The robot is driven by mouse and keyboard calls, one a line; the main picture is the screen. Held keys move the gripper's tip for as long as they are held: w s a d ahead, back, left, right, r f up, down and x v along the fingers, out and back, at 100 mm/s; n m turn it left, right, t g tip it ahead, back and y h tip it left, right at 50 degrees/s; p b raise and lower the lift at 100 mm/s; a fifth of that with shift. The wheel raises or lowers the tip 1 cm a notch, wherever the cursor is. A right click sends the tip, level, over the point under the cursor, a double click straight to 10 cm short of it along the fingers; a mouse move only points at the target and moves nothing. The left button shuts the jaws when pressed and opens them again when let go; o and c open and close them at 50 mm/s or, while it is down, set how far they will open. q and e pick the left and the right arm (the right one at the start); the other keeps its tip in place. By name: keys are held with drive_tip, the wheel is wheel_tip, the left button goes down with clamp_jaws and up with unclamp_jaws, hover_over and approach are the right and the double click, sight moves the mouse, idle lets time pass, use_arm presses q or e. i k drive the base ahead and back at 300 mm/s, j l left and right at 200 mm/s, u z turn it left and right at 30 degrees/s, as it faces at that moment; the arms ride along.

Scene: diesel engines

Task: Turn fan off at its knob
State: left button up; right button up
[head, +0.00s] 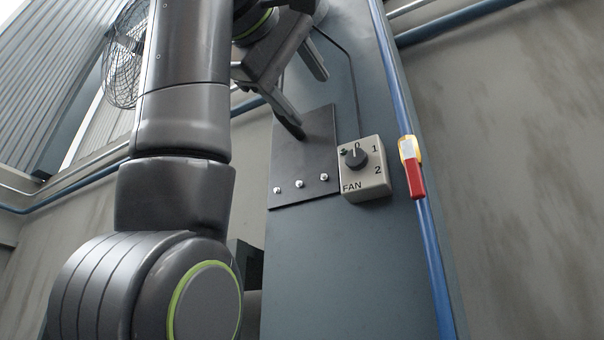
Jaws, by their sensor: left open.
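The fan switch box (372,183) is beige, marked FAN with 0, 1 and 2, and is mounted on a blue-grey column. Its round dark knob (356,159) sits at the box's upper left, just below the 0. Which mark the knob points at is too small to tell for sure. A small green spot shows left of the knob. The caged fan (124,60) is at the upper left, partly hidden behind my arm. My left gripper (312,106) is open and empty, above and left of the knob, apart from it. My right gripper is not in view.
A dark plate (312,150) with several bolts is beside the box on the left. The column below is clear.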

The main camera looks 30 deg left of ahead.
sight(356, 159)
drive_tip(key=k+j, duration=0.3)
drive_tip(key=k, duration=0.15)
drive_tip(key=k+j, duration=0.35)
drive_tip(key=k, duration=0.1)
